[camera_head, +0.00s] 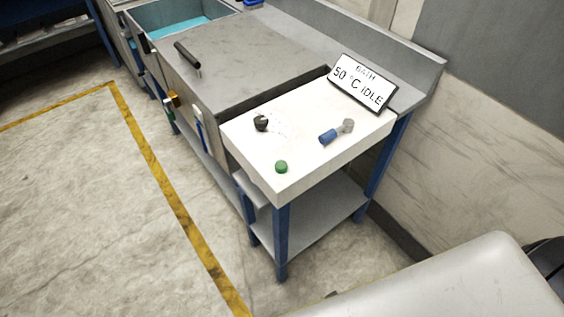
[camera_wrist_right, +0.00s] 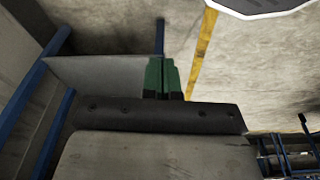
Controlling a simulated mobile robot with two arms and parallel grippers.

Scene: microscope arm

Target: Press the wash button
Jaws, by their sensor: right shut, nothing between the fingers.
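A small round green button (camera_head: 281,167) stands near the front corner of a white panel top (camera_head: 300,160) in the head view. A black knob (camera_head: 261,124) sits at the panel's left, and a blue-handled lever with a grey end (camera_head: 328,136) at its right. No label on the green button can be read. A sign (camera_head: 362,84) behind them reads "BATH 50 °C IDLE". My right gripper (camera_wrist_right: 163,62) shows in the right wrist view, its green fingers shut together and empty. The button cannot be made out there. My left gripper is not in view.
A grey lidded unit (camera_head: 230,60) with a black handle (camera_head: 187,56) adjoins the panel on the left. Beyond it is an open basin with blue liquid (camera_head: 178,27). Blue legs and a lower shelf (camera_head: 315,215) stand below the panel. The marble floor left of the yellow line (camera_head: 160,175) is clear.

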